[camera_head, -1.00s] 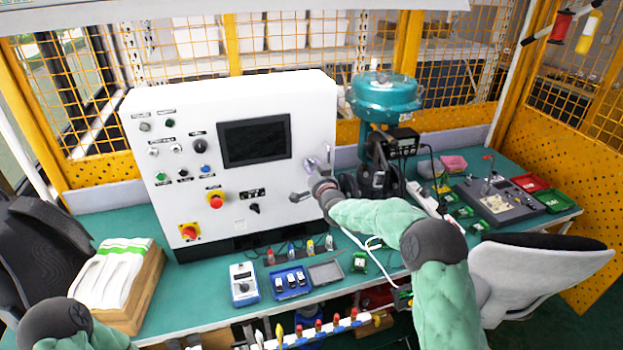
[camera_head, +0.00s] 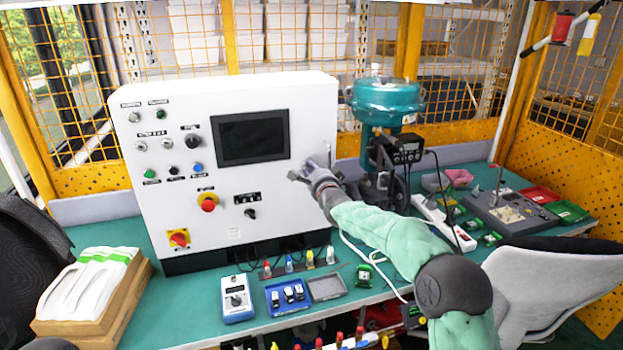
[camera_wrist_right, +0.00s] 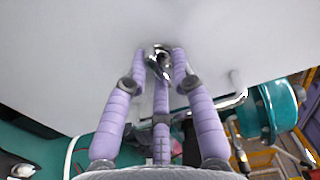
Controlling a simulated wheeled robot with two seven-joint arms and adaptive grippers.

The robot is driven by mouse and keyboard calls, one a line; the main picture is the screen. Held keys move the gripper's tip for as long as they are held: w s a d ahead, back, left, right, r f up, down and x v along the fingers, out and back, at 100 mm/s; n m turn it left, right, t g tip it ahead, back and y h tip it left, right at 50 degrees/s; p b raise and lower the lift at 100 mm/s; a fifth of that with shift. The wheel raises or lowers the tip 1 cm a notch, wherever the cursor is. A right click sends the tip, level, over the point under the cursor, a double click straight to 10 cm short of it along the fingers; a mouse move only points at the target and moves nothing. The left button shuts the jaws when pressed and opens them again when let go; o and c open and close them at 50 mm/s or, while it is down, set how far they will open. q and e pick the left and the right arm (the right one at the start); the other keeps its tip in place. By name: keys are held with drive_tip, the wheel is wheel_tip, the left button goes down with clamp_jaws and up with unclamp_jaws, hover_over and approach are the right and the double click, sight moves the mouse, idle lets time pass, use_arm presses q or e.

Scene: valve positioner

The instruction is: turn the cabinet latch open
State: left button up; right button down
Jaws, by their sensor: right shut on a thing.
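The white cabinet (camera_head: 225,185) stands upright on the green bench. Its small shiny metal latch (camera_wrist_right: 158,62) shows in the right wrist view, on the cabinet's white face. My right gripper (camera_head: 306,172) is at the right part of the cabinet front. In the wrist view its purple fingers (camera_wrist_right: 160,66) close around the latch from both sides, and a third finger comes from below. In the head view the gripper covers the latch, so its exact angle is hard to tell. The cabinet door looks flush. My left gripper is out of view.
A teal valve actuator (camera_head: 387,100) with a black positioner stands close to the right of the cabinet and my right arm. A white chair (camera_head: 545,285) is at the right. A blue meter (camera_head: 237,298) and blue tray (camera_head: 288,297) lie in front.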

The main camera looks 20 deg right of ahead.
drive_tip(key=shift+f+m+b, duration=0.3)
drive_tip(key=shift+m+b, duration=0.2)
drive_tip(key=shift+m, duration=0.1)
drive_tip(key=c, duration=1.3)
unclamp_jaws()
drive_tip(key=shift+o, duration=0.4)
drive_tip(key=shift+d, duration=0.1)
drive_tip(key=shift+r, duration=0.15)
drive_tip(key=s, duration=1.2)
drive_tip(key=shift+d, duration=0.15)
